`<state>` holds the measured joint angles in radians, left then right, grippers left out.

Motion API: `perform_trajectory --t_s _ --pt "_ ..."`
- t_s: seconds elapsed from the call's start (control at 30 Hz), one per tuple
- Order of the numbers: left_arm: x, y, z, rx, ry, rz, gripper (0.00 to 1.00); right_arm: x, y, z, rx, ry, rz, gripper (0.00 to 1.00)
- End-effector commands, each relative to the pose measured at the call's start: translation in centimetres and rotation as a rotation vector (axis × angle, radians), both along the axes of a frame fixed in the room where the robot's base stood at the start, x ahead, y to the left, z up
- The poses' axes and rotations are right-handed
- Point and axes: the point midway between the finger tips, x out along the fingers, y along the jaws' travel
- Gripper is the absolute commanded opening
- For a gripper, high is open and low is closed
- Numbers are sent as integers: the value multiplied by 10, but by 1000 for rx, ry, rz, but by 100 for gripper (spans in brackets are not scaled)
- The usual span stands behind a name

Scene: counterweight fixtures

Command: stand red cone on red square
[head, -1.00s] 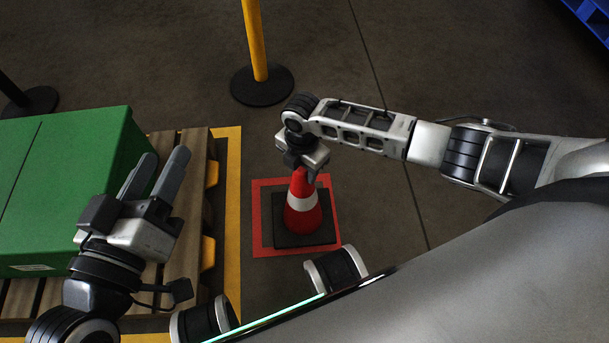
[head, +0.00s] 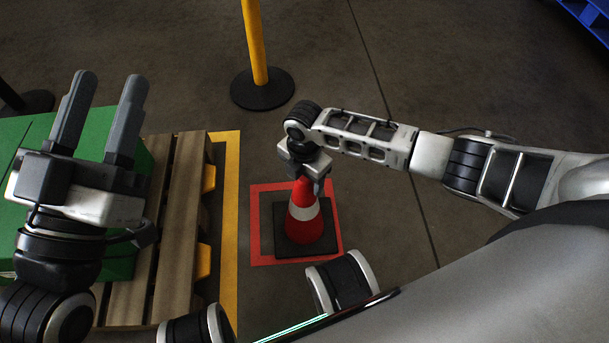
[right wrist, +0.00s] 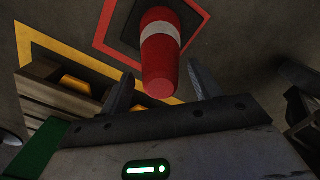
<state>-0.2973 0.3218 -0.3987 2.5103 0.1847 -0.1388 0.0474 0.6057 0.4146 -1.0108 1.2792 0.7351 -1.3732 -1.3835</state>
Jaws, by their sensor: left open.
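The red cone (head: 304,218) with a white band stands upright on its dark square base (head: 290,247). The base rests inside the red square outline (head: 258,225) on the floor, nearer its right side. My right gripper (head: 309,180) is at the cone's top, pointing down. In the right wrist view, its fingers (right wrist: 158,76) are spread either side of the cone's tip (right wrist: 160,84), with a visible gap on each side. My left gripper (head: 103,95) is open and empty, above the green box at the left, far from the cone.
A green box (head: 22,130) sits on a wooden pallet (head: 172,225) at the left, bordered by a yellow floor line (head: 231,200). A yellow post (head: 254,40) on a black base stands behind the square. Floor to the right of the cone is clear.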

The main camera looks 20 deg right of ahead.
Motion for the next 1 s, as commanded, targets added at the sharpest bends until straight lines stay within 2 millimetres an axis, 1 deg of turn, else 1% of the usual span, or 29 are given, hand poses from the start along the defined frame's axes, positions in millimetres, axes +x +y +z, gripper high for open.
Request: perform_trajectory --t_s 0.27,0.37,0.47,0.53,0.7,0.83,1.0 --pt "0 0 0 0 1 -1 45 0 0 1 0 0 0 64" --pt "0 -1 3 -4 16 -5 45 0 0 8 0 0 0 64" --pt "0 0 -16 -37 167 -13 45 0 0 24 0 -1 0 64" --pt "-2 -2 -27 -66 282 -25 45 0 0 39 0 -1 0 64" --pt "-17 -7 -58 -131 560 -65 45 0 0 78 0 -2 0 64" --pt "-25 -9 -71 -129 662 -69 45 0 0 101 1 -2 0 64" --pt "-23 -7 -75 -74 659 -44 45 0 0 119 0 0 0 64"
